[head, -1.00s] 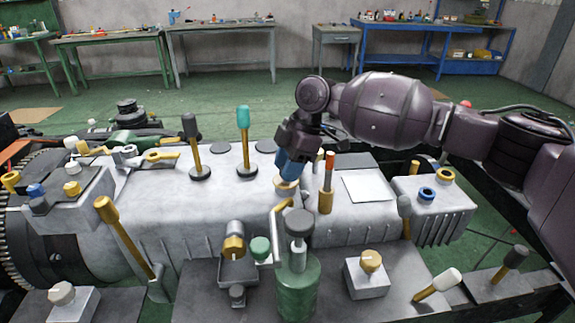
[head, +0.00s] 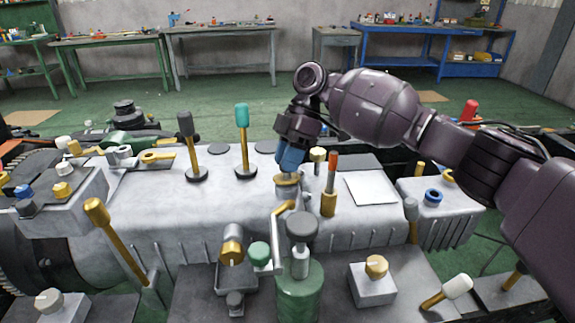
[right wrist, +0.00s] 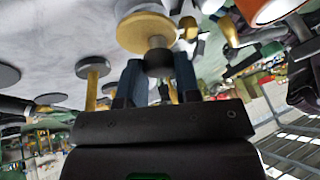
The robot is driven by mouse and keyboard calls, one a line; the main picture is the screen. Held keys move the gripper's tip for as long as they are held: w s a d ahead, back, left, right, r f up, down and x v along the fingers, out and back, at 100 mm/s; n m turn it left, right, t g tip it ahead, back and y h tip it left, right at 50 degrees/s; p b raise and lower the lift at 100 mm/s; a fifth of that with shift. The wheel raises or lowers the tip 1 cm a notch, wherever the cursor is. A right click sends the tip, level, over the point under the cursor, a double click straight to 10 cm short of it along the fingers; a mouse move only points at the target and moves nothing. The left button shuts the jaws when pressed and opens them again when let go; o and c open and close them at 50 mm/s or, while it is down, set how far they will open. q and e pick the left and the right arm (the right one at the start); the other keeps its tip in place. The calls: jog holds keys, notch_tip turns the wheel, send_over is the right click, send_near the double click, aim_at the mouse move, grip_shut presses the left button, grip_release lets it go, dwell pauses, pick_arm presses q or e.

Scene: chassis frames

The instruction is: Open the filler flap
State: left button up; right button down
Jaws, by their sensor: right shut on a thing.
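My right gripper (head: 289,167) reaches down over the pale grey housing, its blue fingers at a gold round cap (head: 287,179), which I take to be the filler flap. In the right wrist view the cap is a gold disc (right wrist: 146,30) with a dark knob (right wrist: 159,63) on a short stem. The blue fingers (right wrist: 160,82) are shut on that knob. The fingers partly hide the cap in the head view, and I cannot tell whether it is lifted. My left gripper is not in view.
An orange-tipped lever (head: 331,180) and a gold-topped knob (head: 318,157) stand close right of the gripper. A teal-topped lever (head: 243,135) and a dark-topped lever (head: 188,140) stand to the left. A green canister (head: 299,290) is in front. A flat white plate (head: 371,190) lies to the right.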

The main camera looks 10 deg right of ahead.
jog(key=shift+w+a+f+g, duration=0.1)
jog(key=shift+w+f+g, duration=0.25)
jog(key=shift+g, duration=0.25)
jog(key=shift+w+r+g+b, duration=0.15)
jog(key=shift+w+g+b, duration=0.15)
jog(key=shift+g+b, duration=0.35)
jog(key=shift+w+r+m+g+b, duration=0.25)
jog(key=shift+w+m+g+b, duration=0.05)
jog(key=shift+m+g+b, duration=0.15)
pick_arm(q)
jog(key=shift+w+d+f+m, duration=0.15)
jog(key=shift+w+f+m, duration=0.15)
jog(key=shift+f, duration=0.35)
pick_arm(e)
jog(key=shift+w+r, duration=0.1)
jog(key=shift+r, duration=0.1)
jog(key=c, duration=0.8)
grip_release()
jog(key=shift+w+r, duration=0.1)
jog(key=shift+w, duration=0.05)
